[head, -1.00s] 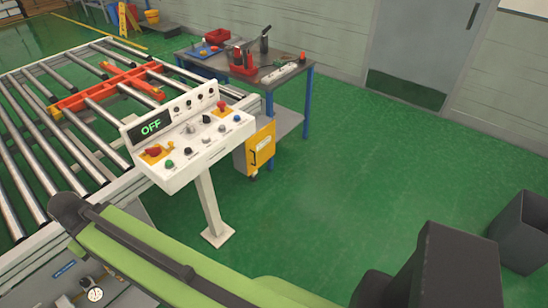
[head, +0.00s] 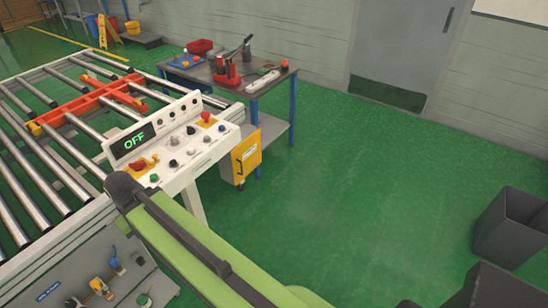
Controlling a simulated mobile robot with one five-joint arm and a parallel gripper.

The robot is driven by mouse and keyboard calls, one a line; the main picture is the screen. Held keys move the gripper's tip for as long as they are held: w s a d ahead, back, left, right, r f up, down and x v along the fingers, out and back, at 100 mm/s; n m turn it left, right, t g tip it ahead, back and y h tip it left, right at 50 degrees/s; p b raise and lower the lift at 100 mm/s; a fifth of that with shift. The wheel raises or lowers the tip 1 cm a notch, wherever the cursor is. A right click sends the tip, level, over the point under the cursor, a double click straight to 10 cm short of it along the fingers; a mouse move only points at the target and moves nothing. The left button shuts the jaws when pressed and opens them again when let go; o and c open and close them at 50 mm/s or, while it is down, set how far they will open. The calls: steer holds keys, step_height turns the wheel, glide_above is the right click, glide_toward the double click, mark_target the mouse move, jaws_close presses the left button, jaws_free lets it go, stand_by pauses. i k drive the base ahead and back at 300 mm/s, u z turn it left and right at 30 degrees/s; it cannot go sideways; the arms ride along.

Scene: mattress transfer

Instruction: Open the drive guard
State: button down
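A yellow panel (head: 246,158) with a dark handle stands upright beside the conveyor, behind the control console; it looks like the drive guard and appears shut. Its lower left part is close behind the console. My gripper is not in view.
The white control console (head: 185,160) reads OFF. The roller conveyor (head: 50,150) carries an orange frame (head: 92,102). A workbench (head: 265,80) holds tools. Dark bins (head: 508,228) stand at right. Green floor (head: 350,190) between is clear.

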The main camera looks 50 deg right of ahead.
mark_target(245, 156)
steer(key=z, duration=1.25)
steer(key=i, duration=0.9)
steer(key=u, duration=2.35)
steer(key=k, duration=1.7)
steer(key=z, duration=0.5)
steer(key=i, duration=0.65)
steer(key=u, duration=0.1)
